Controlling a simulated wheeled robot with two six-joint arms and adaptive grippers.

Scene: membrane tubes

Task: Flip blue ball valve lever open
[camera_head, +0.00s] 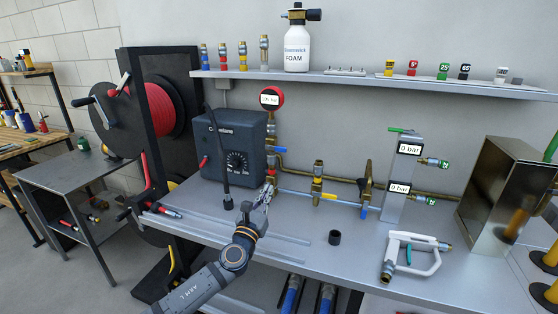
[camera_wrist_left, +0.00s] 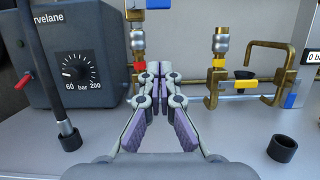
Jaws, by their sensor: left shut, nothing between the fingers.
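A second blue part (camera_wrist_left: 158,3) shows at the top edge there, beside a brass pipe. My left gripper (camera_head: 268,190) is in front of the pipework, right of the dark pump box. In the left wrist view its fingers (camera_wrist_left: 160,69) are together and empty, apart from both blue parts. My right gripper is not in view.
The dark box (camera_head: 234,145) with a pressure dial stands left of my left gripper, with a black upright lance in front. A black cup (camera_head: 335,238) and a white spray handle (camera_head: 412,256) are on the bench. A metal box (camera_head: 497,185) stands at right. The bench front is partly clear.

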